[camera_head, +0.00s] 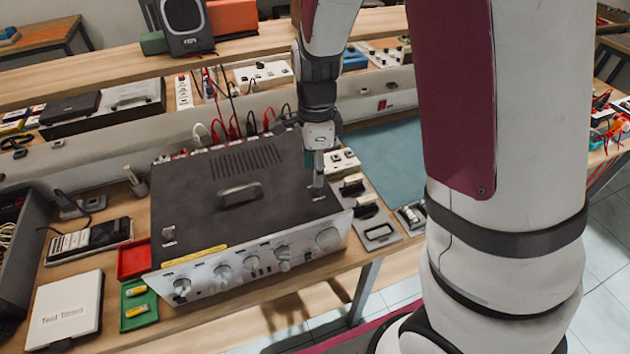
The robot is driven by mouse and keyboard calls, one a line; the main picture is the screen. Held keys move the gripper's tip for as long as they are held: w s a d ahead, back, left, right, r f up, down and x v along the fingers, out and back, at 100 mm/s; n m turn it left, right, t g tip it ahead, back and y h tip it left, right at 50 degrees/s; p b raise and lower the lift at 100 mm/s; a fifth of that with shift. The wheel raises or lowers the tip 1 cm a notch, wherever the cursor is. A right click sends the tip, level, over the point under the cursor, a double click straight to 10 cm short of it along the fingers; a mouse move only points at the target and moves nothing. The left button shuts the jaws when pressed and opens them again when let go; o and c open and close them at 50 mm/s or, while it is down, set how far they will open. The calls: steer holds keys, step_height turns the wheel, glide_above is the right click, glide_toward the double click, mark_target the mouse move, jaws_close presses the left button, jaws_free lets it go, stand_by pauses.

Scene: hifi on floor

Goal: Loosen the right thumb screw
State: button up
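The hifi (205,205) has a black top with vent slots and a handle, and a silver front panel with several knobs. It sits on the wooden bench. A small thumb screw (168,235) shows near the left edge of its top. My gripper (318,187) points straight down over the front right part of the top. Its fingertips are at or just above the lid, where a small light piece shows beneath them. The right thumb screw is not clearly visible there, and I cannot tell whether the fingers touch it or are closed.
A red tray (134,259), a green tray (139,305) and a white box (66,306) lie left of the hifi. Cables (240,125) rise behind it. Small parts (365,205) lie close on its right, beside a teal mat (385,155). The bench's front edge is close.

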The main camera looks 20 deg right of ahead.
mark_target(316, 190)
steer(key=shift+f, duration=2.6)
jaws_close()
